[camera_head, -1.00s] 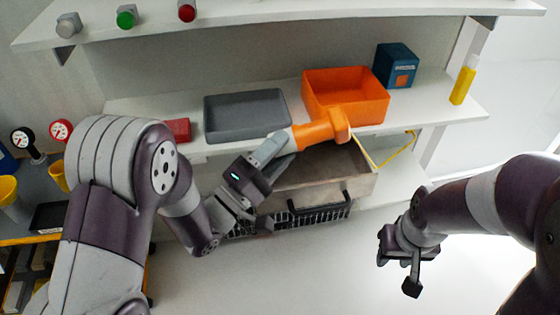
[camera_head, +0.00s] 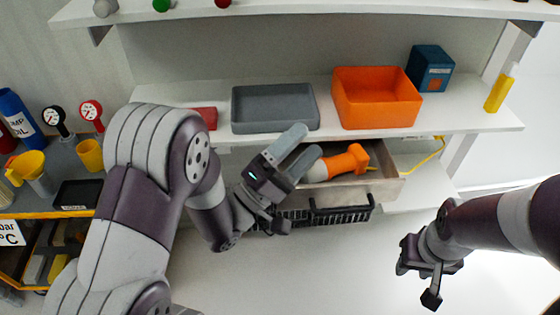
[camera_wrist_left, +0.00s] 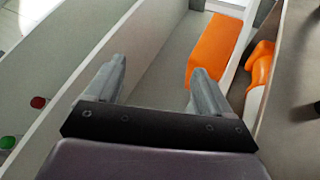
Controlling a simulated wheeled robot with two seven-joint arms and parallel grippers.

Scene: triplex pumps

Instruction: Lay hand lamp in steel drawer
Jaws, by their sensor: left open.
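The hand lamp (camera_head: 341,162), with an orange head and a pale lens end, lies in the open steel drawer (camera_head: 384,188) under the shelf. In the left wrist view the orange lamp (camera_wrist_left: 260,72) shows at the right, partly cut off by the drawer wall. My left gripper (camera_head: 301,147) is open and empty, just left of the lamp and above the drawer's left side, apart from the lamp. In the left wrist view its two fingers (camera_wrist_left: 155,85) stand wide with nothing between them. My right gripper (camera_head: 424,274) hangs at lower right, away from the drawer; its jaw opening is unclear.
A grey tray (camera_head: 275,125) and an orange bin (camera_head: 377,118) stand on the shelf above the drawer. A blue box (camera_head: 430,67) and a yellow bottle (camera_head: 499,92) are to the right. A yellow cable (camera_head: 426,158) runs beside the drawer. Gauges and a yellow funnel stand at left.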

